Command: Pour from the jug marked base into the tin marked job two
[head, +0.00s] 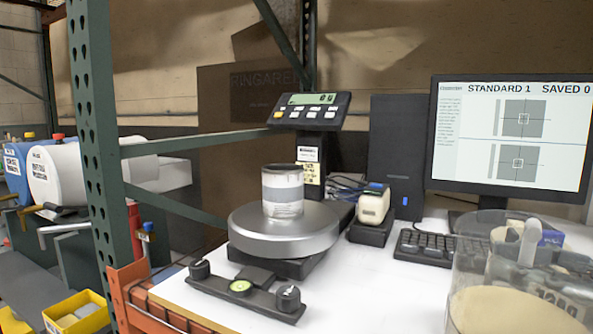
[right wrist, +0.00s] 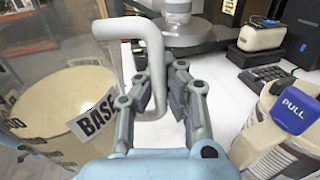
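The jug (head: 470,270) is clear-walled with cream liquid, at the bottom right of the head view. In the right wrist view the jug (right wrist: 93,125) is at the left, marked BASE, with a white handle (right wrist: 154,55). My right gripper (right wrist: 158,92) has its fingers on both sides of this handle and looks shut on it. I cannot tell whether the jug touches the table. A grey-and-white tin (head: 283,192) stands upright on the round scale pan (head: 290,240); its job mark is not readable. Its lower part shows in the wrist view (right wrist: 177,8). My left gripper is out of view.
The scale display (head: 308,110) rises behind the tin. A small cream device (head: 374,205), keyboard (head: 425,245) and monitor (head: 510,130) stand to the right. A tub with a blue PULL tab (right wrist: 294,108) is right of my gripper. White table shows between scale and jug.

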